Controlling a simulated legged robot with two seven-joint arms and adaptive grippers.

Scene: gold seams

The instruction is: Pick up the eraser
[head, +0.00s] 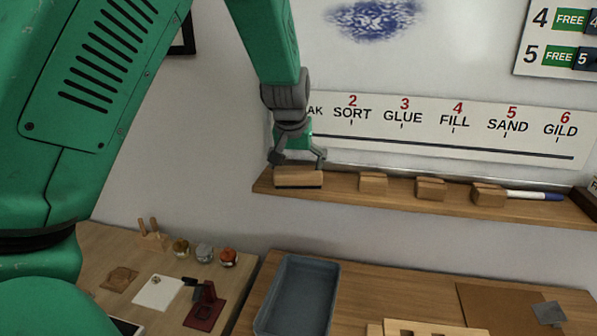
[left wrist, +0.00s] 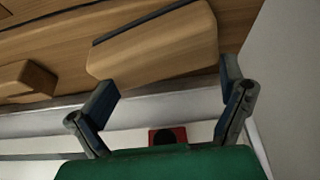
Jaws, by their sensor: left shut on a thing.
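The eraser (head: 298,179) is a wooden block with a dark strip along it, at the left end of the wooden ledge (head: 340,192) under the whiteboard. My left gripper (head: 298,160) reaches down on it from above, shut with one finger at each end. In the left wrist view the eraser (left wrist: 160,45) lies between the two fingertips of the left gripper (left wrist: 170,80). I cannot tell whether the eraser touches the ledge or is slightly off it. My right gripper is not in view.
Several small wooden blocks, one of them here (head: 373,182), and a blue-capped marker (head: 535,196) sit farther right on the ledge. Below are a grey tray (head: 333,292), several small jars (head: 204,253) and a white card (head: 158,291) on the worktop.

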